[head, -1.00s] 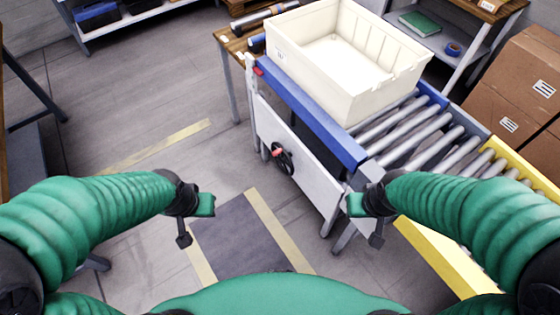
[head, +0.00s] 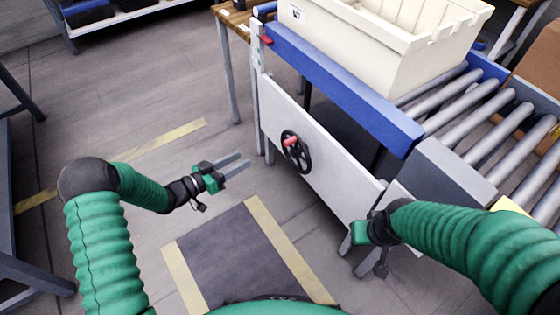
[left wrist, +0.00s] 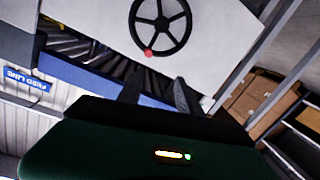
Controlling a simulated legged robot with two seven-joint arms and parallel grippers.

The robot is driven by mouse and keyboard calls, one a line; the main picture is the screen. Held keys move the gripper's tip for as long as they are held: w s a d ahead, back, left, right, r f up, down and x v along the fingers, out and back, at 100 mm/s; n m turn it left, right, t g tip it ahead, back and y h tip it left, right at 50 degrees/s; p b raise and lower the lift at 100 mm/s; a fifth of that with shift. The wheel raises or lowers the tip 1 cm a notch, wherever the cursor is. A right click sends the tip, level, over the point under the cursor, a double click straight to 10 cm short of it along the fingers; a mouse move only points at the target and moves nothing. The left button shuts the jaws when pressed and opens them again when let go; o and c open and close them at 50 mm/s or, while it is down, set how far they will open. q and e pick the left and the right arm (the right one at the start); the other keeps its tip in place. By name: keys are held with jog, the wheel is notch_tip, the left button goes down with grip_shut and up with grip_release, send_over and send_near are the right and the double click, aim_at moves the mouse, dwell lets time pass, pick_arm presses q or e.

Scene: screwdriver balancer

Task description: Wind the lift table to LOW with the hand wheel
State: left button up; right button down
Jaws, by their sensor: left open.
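The lift table has a white side panel (head: 335,178) and a blue top edge (head: 345,88). The black spoked hand wheel (head: 296,152) sits on that panel, with a red knob (head: 290,141) at its upper left. A red tab (head: 266,40) shows by the post at the table's left end; no LOW mark is readable. My left gripper (head: 245,160) is open and empty, left of the wheel and apart from it. In the left wrist view the wheel (left wrist: 161,24) lies beyond the fingertips (left wrist: 159,84).
A cream crate (head: 400,50) stands on the table. A roller conveyor (head: 490,125) runs off to the right. A dark floor mat (head: 235,255) with yellow strips lies in front of me. The floor left of the table is clear.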

aim_at(284, 144)
pick_arm(q)
jog(key=w+d+b, duration=0.2)
jog(key=w+d, duration=0.1)
jog(key=d, duration=0.2)
jog(key=w+d+f+h+b, duration=0.1)
jog(key=w+d+b, duration=0.1)
jog(key=d, duration=0.2)
jog(key=w+d+h+b, duration=0.1)
jog(key=w+d+b, duration=0.1)
jog(key=d, duration=0.3)
jog(key=shift+w+d+f+m, duration=0.1)
jog(key=shift+w+d+m, duration=0.1)
jog(key=shift+w, duration=0.2)
jog(key=shift+w+d+f+m, duration=0.1)
jog(key=shift+w+d, duration=0.05)
jog(key=shift+w, duration=0.25)
pick_arm(e)
jog(key=s+x, duration=0.1)
jog(key=x, duration=0.6)
jog(key=shift+s+d+f, duration=0.2)
jog(key=shift+f, duration=0.25)
pick_arm(q)
grip_shut()
jog(key=shift+a, duration=0.15)
